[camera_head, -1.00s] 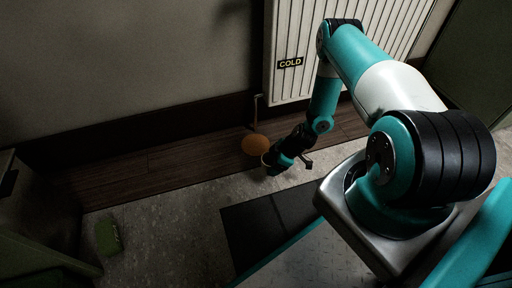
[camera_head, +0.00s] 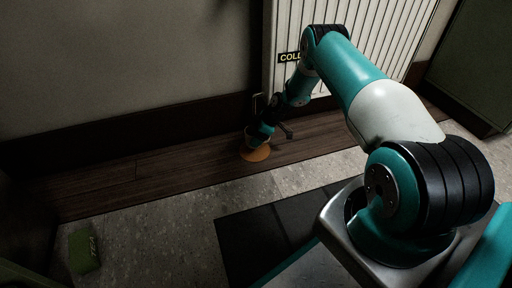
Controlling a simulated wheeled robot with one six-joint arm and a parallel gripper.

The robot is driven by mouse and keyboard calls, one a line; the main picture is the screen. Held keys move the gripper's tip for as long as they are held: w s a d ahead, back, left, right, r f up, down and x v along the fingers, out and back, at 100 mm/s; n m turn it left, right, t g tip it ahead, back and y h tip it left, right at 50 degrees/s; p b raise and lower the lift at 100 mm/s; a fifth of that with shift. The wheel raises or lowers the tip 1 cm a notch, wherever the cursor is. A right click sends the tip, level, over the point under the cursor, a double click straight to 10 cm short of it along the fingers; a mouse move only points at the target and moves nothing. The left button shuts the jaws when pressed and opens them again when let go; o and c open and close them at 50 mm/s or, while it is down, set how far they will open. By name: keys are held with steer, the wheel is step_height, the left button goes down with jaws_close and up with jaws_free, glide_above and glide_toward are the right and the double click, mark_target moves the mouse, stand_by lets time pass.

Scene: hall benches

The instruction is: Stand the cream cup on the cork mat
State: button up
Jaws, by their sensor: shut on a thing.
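The cork mat (camera_head: 256,154) is a round orange-brown disc on the dark wood floor strip near the radiator. My gripper (camera_head: 258,137) is over the mat's far side and shut on the cream cup (camera_head: 249,139). Only a small pale edge of the cup shows beside the fingers; the rest is hidden by my gripper. The cup looks about upright. I cannot tell whether its base touches the mat or is just above it.
A white ribbed radiator (camera_head: 340,50) with a COLD label (camera_head: 289,57) stands behind the mat, with a thin pipe beside it. A green TEA box (camera_head: 84,250) lies on the grey floor at lower left. The wood strip left of the mat is clear.

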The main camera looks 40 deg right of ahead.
step_height(320, 180, down, 4)
steer(key=b, duration=0.4)
steer(key=shift+w+f, duration=0.1)
steer(key=shift+f, duration=0.05)
steer(key=shift+w+d, duration=0.1)
steer(key=shift+r, duration=0.2)
steer(key=shift+f, duration=0.15)
steer(key=o, duration=1)
steer(key=shift+c, duration=0.2)
